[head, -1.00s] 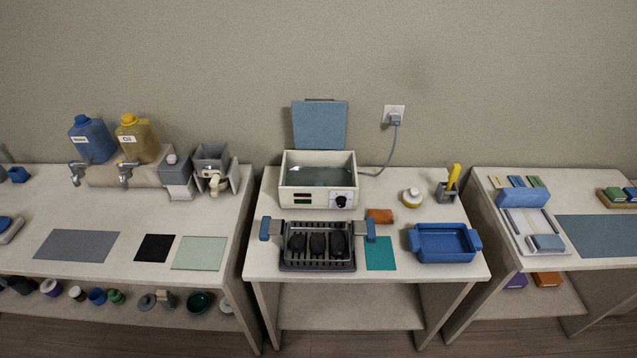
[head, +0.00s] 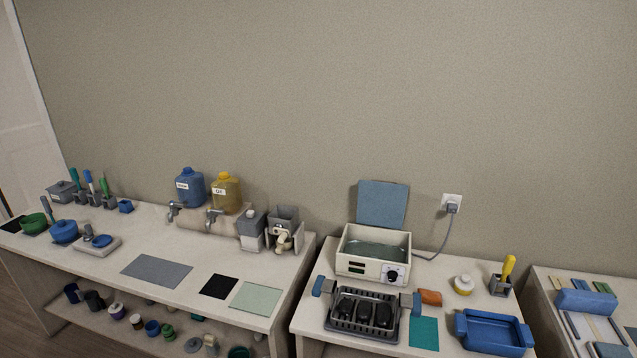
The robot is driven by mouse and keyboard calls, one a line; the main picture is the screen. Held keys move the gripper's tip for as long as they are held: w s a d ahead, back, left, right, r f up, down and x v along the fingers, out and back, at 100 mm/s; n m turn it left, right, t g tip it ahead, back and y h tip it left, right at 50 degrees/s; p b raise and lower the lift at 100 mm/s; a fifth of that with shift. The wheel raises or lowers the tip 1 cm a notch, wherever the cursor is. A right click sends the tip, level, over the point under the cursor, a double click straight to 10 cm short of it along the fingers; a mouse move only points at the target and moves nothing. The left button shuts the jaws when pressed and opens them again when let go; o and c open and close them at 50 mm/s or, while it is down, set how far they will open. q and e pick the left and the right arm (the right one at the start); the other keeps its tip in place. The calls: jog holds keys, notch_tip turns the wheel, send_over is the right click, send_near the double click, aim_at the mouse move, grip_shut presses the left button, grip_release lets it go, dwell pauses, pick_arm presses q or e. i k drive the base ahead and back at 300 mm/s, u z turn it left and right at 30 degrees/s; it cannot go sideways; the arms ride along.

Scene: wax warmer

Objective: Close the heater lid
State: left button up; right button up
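The heater (head: 358,268) is a cream box with a black dial on its front, standing on the middle table. Its blue-grey lid (head: 382,203) stands open, upright at the back edge and leaning slightly back toward the wall. The open basin (head: 376,251) shows greenish-grey contents. Neither of my grippers is in the head view.
A dark rack (head: 341,323) with black pieces and blue-grey handles stands just in front of the heater. A grey cord (head: 437,246) runs to the wall outlet (head: 451,202).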

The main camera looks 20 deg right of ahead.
aim_at(380, 203)
jog(key=u, duration=0.4)
jog(key=i, duration=1.1)
jog(key=z, duration=0.6)
